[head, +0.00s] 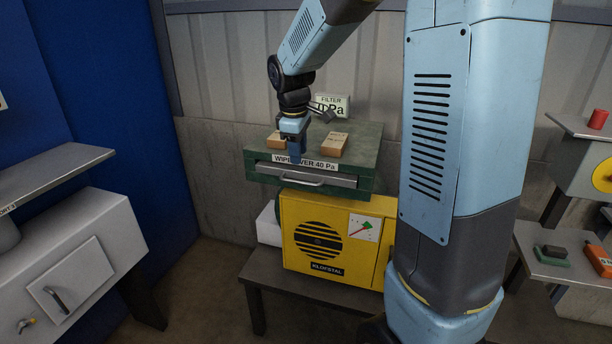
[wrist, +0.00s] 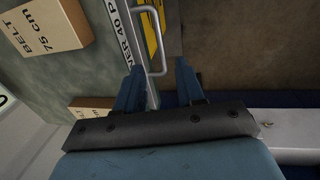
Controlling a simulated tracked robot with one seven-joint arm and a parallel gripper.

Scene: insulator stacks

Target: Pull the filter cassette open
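The filter cassette (head: 335,181) is a grey drawer front with a bar handle (head: 300,180), set in the front of a dark green housing (head: 262,155). It looks shut, flush with the housing. My gripper (head: 296,158) points down at the housing's front edge, above the handle's left part. In the wrist view my gripper (wrist: 158,68) has its two blue fingers apart with nothing clamped. One end of the pale handle (wrist: 156,38) shows between the fingertips; whether the fingers reach around it I cannot tell.
Two cardboard boxes lie on the housing, one at right (head: 333,144) and one at left (head: 276,140) beside my gripper. A filter sign (head: 331,106) stands behind. A yellow unit (head: 300,272) sits below on a dark bench (head: 290,287). The floor in front is free.

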